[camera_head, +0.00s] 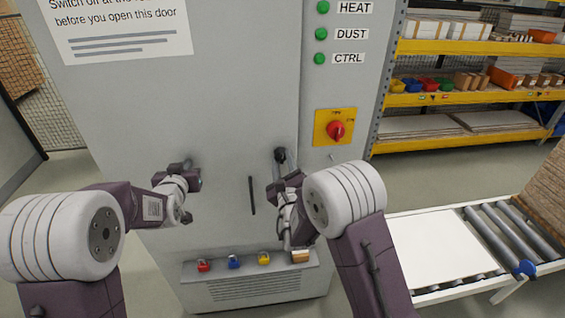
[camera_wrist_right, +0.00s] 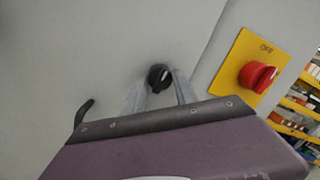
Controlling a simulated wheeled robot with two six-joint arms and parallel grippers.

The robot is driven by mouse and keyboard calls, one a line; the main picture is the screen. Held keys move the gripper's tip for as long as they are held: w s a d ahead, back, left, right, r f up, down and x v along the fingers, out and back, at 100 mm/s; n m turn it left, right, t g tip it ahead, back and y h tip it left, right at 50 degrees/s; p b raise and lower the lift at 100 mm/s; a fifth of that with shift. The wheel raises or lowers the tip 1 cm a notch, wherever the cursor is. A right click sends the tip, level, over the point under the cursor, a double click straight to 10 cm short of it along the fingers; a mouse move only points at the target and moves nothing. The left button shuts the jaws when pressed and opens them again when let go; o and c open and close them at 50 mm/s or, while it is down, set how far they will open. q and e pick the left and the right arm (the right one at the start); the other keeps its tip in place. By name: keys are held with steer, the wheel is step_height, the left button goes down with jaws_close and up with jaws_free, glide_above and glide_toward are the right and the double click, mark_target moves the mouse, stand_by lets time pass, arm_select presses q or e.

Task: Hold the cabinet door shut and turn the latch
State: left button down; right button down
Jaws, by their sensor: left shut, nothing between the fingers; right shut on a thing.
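The grey cabinet door (camera_head: 225,110) stands in front of me and looks shut. The latch (camera_head: 281,155) is a small black knob on the right part of the door. In the right wrist view the latch (camera_wrist_right: 159,77) sits between the grey fingers of my right gripper (camera_wrist_right: 160,88), which is shut on it. In the head view my right gripper (camera_head: 281,165) is partly hidden by its own arm. My left gripper (camera_head: 190,165) is shut and empty at the left part of the door. I cannot tell whether it touches the door.
A dark vertical handle (camera_head: 252,195) is between my grippers. A red rotary switch (camera_head: 336,131) on a yellow plate is right of the latch. Padlocks, including a red one (camera_head: 204,266), sit on a low ledge. A roller conveyor (camera_head: 500,240) and shelving (camera_head: 470,97) stand at the right.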

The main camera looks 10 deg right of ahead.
arm_select(q)
steer(key=shift+w+r, duration=0.1)
steer(key=shift+r, duration=0.25)
arm_select(e)
steer(key=shift+d+r+n, duration=0.1)
steer(key=shift+r+n, duration=0.2)
steer(key=shift+n, duration=0.2)
steer(key=c, duration=1)
jaws_free()
steer(key=shift+o, duration=0.2)
steer(key=shift+f, duration=0.15)
steer(key=s, duration=0.8)
steer(key=shift+f, duration=0.3)
arm_select(q)
steer(key=s+b, duration=0.2)
steer(key=s, duration=0.5)
steer(key=shift+s+f, duration=0.4)
arm_select(e)
steer(key=shift+w+f, duration=0.25)
steer(key=shift+f, duration=0.95)
